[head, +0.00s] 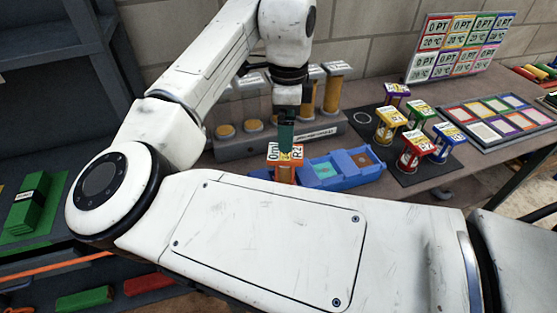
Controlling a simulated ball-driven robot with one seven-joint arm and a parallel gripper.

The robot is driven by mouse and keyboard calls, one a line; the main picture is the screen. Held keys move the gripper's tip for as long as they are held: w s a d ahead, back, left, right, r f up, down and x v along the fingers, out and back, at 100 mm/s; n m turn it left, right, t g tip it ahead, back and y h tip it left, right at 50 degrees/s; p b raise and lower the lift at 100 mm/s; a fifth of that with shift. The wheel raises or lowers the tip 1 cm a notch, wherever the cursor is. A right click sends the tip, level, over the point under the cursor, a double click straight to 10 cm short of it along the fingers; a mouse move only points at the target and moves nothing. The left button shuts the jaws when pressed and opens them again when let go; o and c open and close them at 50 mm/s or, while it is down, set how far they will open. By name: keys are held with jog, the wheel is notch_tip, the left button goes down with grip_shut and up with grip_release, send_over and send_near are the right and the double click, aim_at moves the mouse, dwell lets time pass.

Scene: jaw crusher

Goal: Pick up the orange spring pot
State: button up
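The orange spring pot (285,174) has an orange body and a white-labelled top. It stands at the left end of the blue tray (338,183); I cannot tell if it sits in a compartment. My gripper (286,147) points down directly over the pot, its dark green tip at or just above the pot's top. Whether the fingers touch or grip the pot is not clear from this angle. My arm hides part of the bench in front of the pot and tray.
Several similar pots with other coloured tops (392,116) stand on a black mat at right. Behind my gripper is a grey rack with clear cylinders (333,92). A coloured tile board (495,112) lies at far right, a label panel (460,45) behind. Dark shelving stands left.

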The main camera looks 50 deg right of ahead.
aim_at(285, 167)
notch_tip(285, 167, down, 3)
jog(key=shift+w+f, duration=0.1)
jog(key=shift+f, duration=0.05)
jog(key=shift+f+p, duration=0.6)
jog(key=shift+f, duration=2.15)
jog(key=c, duration=1.2)
jog(key=shift+c, duration=0.6)
jog(key=shift+r, duration=0.15)
